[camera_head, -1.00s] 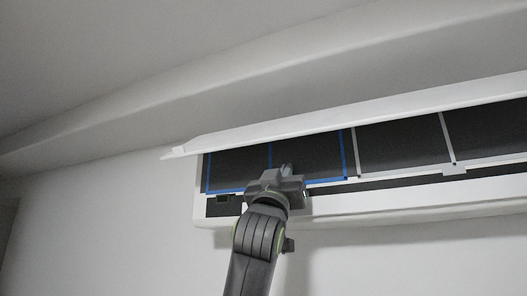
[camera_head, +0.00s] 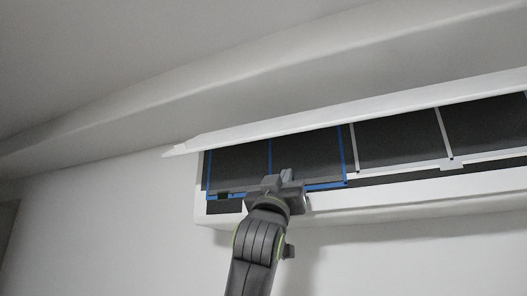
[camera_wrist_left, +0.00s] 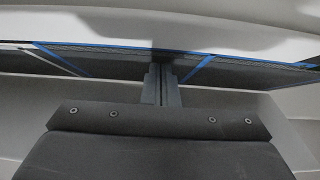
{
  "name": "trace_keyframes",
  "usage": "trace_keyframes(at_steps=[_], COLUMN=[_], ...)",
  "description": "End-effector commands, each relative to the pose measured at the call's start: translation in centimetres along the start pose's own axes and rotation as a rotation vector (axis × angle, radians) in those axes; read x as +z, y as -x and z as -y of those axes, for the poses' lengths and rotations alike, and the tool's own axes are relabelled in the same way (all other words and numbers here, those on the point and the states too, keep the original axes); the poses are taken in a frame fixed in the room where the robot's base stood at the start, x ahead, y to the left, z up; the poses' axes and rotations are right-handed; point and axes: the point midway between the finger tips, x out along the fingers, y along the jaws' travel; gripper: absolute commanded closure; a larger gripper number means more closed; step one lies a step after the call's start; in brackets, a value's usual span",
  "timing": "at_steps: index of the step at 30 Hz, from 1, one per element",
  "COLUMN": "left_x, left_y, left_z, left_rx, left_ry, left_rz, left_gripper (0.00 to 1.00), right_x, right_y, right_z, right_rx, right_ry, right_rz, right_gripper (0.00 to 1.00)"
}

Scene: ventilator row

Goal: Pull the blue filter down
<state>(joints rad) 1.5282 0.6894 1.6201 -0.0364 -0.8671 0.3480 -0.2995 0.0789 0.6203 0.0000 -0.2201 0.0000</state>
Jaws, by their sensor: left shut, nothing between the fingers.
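The blue filter (camera_head: 237,168) is a dark mesh panel with a blue frame and a blue middle rib, at the left end of the white wall ventilator. My left gripper (camera_head: 287,175) is at its lower edge, right of the middle rib, and hides part of that edge. In the left wrist view the fingers (camera_wrist_left: 161,84) are shut together with nothing between them, against or just in front of the blue filter (camera_wrist_left: 110,64). I cannot tell whether they touch it. The right gripper is not in view.
The ventilator's white front flap (camera_head: 330,122) is raised above the filters. A white-framed filter (camera_head: 400,145) sits to the right of the blue one. The white lower housing (camera_head: 420,190) runs below. The wall below left is bare.

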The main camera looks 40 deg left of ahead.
Motion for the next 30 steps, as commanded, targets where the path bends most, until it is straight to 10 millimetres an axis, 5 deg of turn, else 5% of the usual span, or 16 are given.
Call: trace_keyframes(at_steps=[30], left_x=[2.2], left_y=[1.8], left_z=[0.0], left_rx=[-0.001], left_ry=[0.000], left_rz=[0.007], left_gripper=[1.00], right_x=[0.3], right_y=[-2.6], right_z=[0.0], right_rx=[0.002], right_ry=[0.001], right_rz=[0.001], right_gripper=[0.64])
